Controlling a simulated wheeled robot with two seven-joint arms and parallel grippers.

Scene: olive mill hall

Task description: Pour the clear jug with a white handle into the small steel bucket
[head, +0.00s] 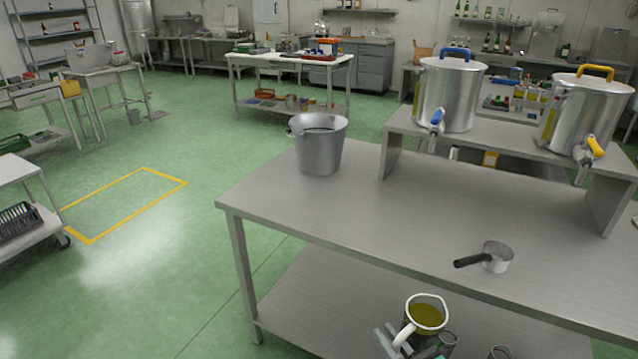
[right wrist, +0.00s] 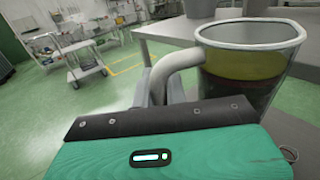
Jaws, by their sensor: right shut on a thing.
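The clear jug with a white handle (head: 428,314) is at the bottom of the head view, in front of the table, with yellow-green liquid inside. My right gripper (head: 402,342) is shut on its white handle. The jug (right wrist: 245,68) also shows in the right wrist view, about upright, with the handle on its left side. The small steel bucket (head: 319,147) stands upright on the steel table (head: 400,205) near its far left corner, well apart from the jug. My left gripper is in neither view.
A small saucepan with a black handle (head: 495,257) sits near the table's front edge. A raised shelf (head: 470,141) at the back right carries two steel tanks, one with a blue handle (head: 450,95), one with a yellow handle (head: 588,110). The table's middle is clear.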

